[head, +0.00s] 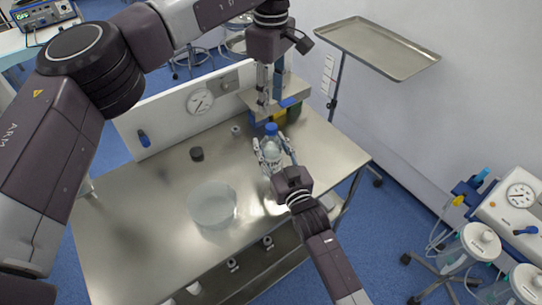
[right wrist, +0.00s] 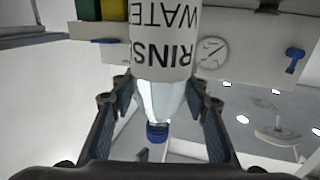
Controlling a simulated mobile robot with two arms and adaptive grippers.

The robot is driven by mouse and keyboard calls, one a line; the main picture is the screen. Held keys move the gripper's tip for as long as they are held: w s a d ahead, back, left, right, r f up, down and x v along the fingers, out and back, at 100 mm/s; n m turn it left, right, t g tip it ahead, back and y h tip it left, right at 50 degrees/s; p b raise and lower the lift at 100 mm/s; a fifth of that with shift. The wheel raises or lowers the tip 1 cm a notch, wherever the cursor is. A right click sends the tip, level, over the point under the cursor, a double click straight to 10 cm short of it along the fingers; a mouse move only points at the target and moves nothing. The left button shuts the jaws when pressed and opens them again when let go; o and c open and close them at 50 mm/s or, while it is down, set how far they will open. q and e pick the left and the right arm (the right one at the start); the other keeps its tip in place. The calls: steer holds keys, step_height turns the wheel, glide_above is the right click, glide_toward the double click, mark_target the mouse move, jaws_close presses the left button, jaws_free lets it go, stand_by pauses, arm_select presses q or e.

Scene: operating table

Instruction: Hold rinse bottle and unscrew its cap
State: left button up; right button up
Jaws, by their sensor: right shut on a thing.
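The rinse bottle (head: 271,151) is clear with a white label and a blue cap (head: 271,128). It is upright over the steel table in the head view. My right gripper (head: 272,147) is shut around its sides from the front. The right wrist view shows the bottle (right wrist: 163,45) upside down, its label reading RINSE WATER, with the cap (right wrist: 157,131) on and the fingers on both sides. My left gripper (head: 269,103) points down above and slightly behind the cap, apart from it, with a gap between its fingers. Whether the bottle's base touches the table is hidden.
The steel table (head: 150,230) has a clear round bowl (head: 212,204) and a small dark round object (head: 197,154). A raised shelf with coloured boxes (head: 293,110) stands close behind the bottle. A tray on a stand (head: 375,45) is at the back right. The table's left part is clear.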

mark_target(271, 126)
jaws_close()
arm_select(q)
steer(key=m, duration=0.6)
steer(key=shift+s, duration=0.1)
arm_select(e)
steer(key=shift+r, duration=0.1)
arm_select(q)
steer(key=m, duration=0.7)
steer(key=shift+f, duration=4)
steer(key=shift+c, duration=0.5)
jaws_close()
